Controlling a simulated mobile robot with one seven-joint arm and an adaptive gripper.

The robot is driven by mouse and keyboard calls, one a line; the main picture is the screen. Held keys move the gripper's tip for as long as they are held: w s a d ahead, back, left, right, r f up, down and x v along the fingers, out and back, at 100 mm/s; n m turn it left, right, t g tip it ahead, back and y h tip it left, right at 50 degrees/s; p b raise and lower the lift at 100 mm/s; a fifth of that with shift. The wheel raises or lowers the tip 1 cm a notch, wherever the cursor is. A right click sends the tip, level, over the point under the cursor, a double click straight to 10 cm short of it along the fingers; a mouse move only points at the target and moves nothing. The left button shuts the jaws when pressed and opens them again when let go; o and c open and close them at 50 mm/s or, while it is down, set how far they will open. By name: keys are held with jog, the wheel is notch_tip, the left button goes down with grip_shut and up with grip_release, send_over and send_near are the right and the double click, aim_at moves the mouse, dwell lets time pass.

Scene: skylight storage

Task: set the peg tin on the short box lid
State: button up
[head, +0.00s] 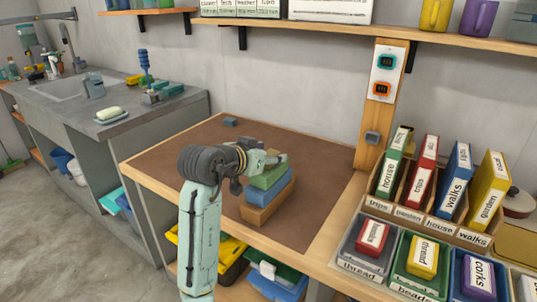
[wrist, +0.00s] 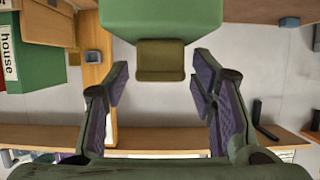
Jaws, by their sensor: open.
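A stack stands on the brown-topped bench: a green box (head: 270,174) on a blue one (head: 270,192), on a tan one (head: 268,208). No label shows on them, so I cannot tell which is the peg tin or the short box lid. My gripper (head: 268,160) is at the top of the stack, partly covering it. In the wrist view my gripper (wrist: 158,85) is open, with a finger on each side of an olive tab (wrist: 161,62) on the green box (wrist: 148,18). The fingers look apart from the tab. A small blue-grey block (head: 230,121) lies at the bench's back.
A wooden post (head: 375,125) with two small panels stands at the bench's back right. Right of it are labelled upright boxes (head: 420,172) and bins (head: 365,245). A wall shelf (head: 300,29) runs above. The bench's left part is clear.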

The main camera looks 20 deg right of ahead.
jog(key=p+v, duration=0.2)
jog(key=v, duration=0.5)
jog(key=shift+s+a+p, duration=0.25)
jog(key=shift+p, duration=0.05)
dwell(1.0)
jog(key=shift+s+r, duration=0.1)
dwell(0.4)
